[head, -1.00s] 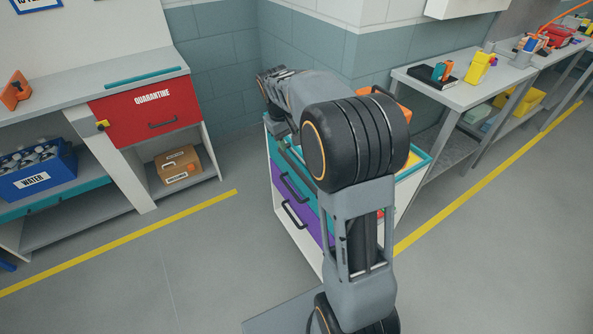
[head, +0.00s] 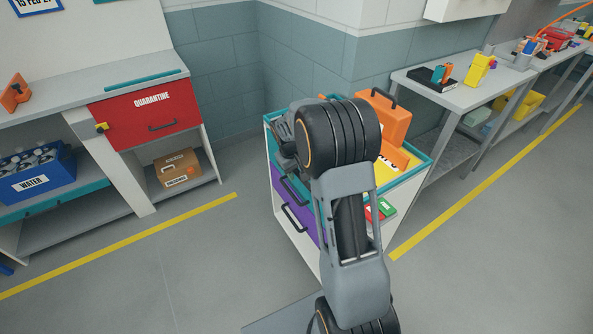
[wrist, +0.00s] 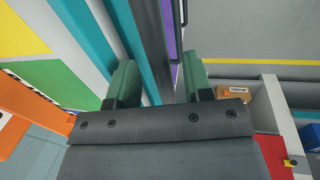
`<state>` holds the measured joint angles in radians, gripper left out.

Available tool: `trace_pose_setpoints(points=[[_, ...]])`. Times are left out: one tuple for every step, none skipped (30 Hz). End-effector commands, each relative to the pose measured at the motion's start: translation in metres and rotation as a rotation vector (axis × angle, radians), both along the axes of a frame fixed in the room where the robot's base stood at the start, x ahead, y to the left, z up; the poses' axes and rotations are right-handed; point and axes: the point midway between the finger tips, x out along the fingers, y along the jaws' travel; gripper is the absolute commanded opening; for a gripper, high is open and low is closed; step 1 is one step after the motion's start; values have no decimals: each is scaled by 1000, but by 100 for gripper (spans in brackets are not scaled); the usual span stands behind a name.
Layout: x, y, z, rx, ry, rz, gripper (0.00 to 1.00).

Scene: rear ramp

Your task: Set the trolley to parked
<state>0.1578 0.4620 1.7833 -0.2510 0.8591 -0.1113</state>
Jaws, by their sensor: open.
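The trolley (head: 404,207) is white with a teal rim, a teal upper drawer and a purple lower drawer (head: 294,209), both with dark handles. Its drawers look shut. My arm hides part of its front and top. My gripper (wrist: 160,76) is open, its two green fingers apart at the trolley's drawer side. In the wrist view a long grey bar (wrist: 151,40) runs along the trolley between the fingers. I cannot tell if they touch it. In the head view the fingertips are hidden behind my wrist.
An orange case (head: 384,121) stands on the trolley top. A red quarantine cabinet (head: 150,115) and a cardboard box (head: 179,168) are at left. A grey bench (head: 455,97) stands at right. Yellow lines (head: 120,243) mark the floor, which is clear at front left.

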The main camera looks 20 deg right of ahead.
Motion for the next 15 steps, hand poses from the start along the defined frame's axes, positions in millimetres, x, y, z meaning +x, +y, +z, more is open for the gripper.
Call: trace_pose_setpoints(points=[[0, 0, -1, 0, 1, 0, 46], [0, 0, -2, 0, 0, 0, 46], [0, 0, -2, 0, 0, 0, 46], [0, 0, -2, 0, 0, 0, 46], [0, 0, -2, 0, 0, 0, 46], [0, 0, -2, 0, 0, 0, 46], [0, 0, -2, 0, 0, 0, 46], [0, 0, -2, 0, 0, 0, 46], [0, 0, -2, 0, 0, 0, 46], [0, 0, -2, 0, 0, 0, 44], [0, 0, -2, 0, 0, 0, 41], [0, 0, -2, 0, 0, 0, 37], [0, 0, -1, 0, 0, 0, 34], [0, 0, -1, 0, 0, 0, 31], [0, 0, -1, 0, 0, 0, 27]])
